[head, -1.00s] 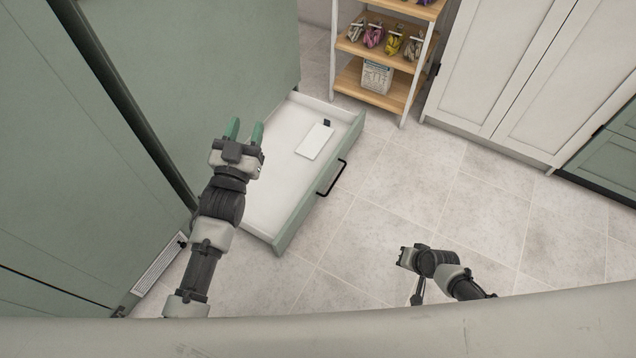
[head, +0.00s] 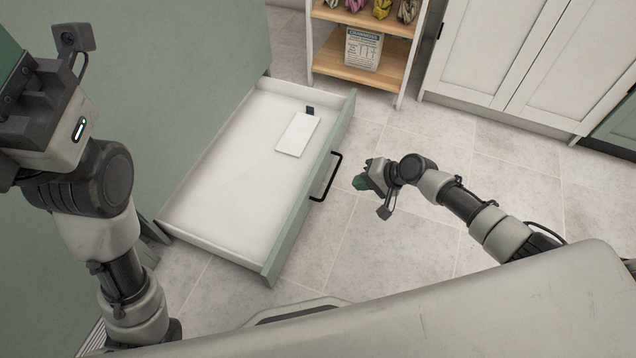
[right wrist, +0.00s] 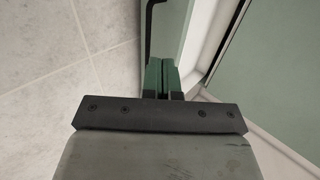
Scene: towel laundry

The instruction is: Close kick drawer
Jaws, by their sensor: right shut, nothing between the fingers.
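The kick drawer (head: 296,216) is pulled out at floor level from the green cabinet. Its white inside (head: 235,170) holds a flat white item (head: 298,134) with a small dark piece at its end. A black bar handle (head: 328,177) sits on its green front. My right gripper (head: 359,183) is just in front of the drawer front, near the handle and apart from it. In the right wrist view its green fingers (right wrist: 161,78) are shut and empty, with the drawer front and handle (right wrist: 149,18) beyond. My left arm is at the left; its fingertips are out of the picture.
An open shelf rack (head: 362,50) with a labelled box (head: 362,48) stands at the back. White cabinets (head: 490,50) line the back right. The tiled floor (head: 400,250) in front of the drawer is clear apart from my right arm.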

